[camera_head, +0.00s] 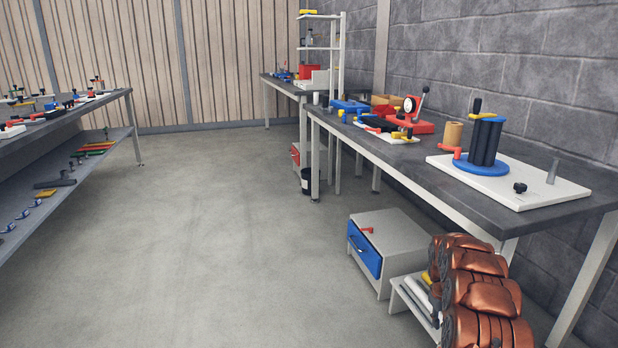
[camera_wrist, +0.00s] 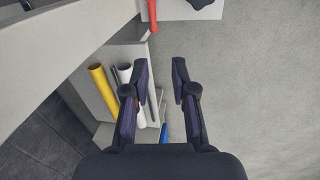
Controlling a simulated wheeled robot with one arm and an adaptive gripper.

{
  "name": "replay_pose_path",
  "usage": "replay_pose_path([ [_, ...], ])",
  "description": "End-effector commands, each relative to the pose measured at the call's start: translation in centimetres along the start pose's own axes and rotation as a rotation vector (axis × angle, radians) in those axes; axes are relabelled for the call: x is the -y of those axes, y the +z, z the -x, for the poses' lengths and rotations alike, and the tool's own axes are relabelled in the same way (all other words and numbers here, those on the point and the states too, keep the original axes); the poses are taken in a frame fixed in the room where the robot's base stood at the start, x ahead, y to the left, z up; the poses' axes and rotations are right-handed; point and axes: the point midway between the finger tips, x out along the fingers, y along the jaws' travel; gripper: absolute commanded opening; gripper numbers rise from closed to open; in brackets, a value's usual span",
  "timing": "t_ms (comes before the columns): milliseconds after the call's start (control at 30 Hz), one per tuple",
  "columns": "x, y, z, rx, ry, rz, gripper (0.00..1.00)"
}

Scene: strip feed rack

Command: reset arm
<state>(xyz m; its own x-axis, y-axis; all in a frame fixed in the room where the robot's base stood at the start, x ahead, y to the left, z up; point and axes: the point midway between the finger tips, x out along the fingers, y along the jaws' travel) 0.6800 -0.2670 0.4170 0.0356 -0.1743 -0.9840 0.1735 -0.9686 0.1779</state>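My gripper (camera_wrist: 160,68) shows in the wrist view. I cannot make out the gripper in the head view.
The right workbench (camera_head: 450,195) carries a white board (camera_head: 510,185) with a blue-based black fixture (camera_head: 486,150). Below it stands a grey cabinet (camera_head: 400,235) with a blue drawer (camera_head: 364,249). A left bench (camera_head: 60,122) has a lower shelf. The floor (camera_head: 230,220) between is clear.

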Motion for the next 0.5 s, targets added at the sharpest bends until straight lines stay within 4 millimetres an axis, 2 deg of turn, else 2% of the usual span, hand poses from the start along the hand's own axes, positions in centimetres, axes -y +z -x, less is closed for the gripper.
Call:
replay_pose_path([
  [33,0.4,0.1,3.0,-0.002,-0.006,0.000,0.26],
  [100,1.2,0.5,6.0,-0.002,-0.017,-0.004,0.26],
  [367,4.5,2.6,16.3,0.006,-0.056,-0.019,0.26],
  [500,6.4,4.3,21.6,0.013,-0.075,-0.026,0.26],
])
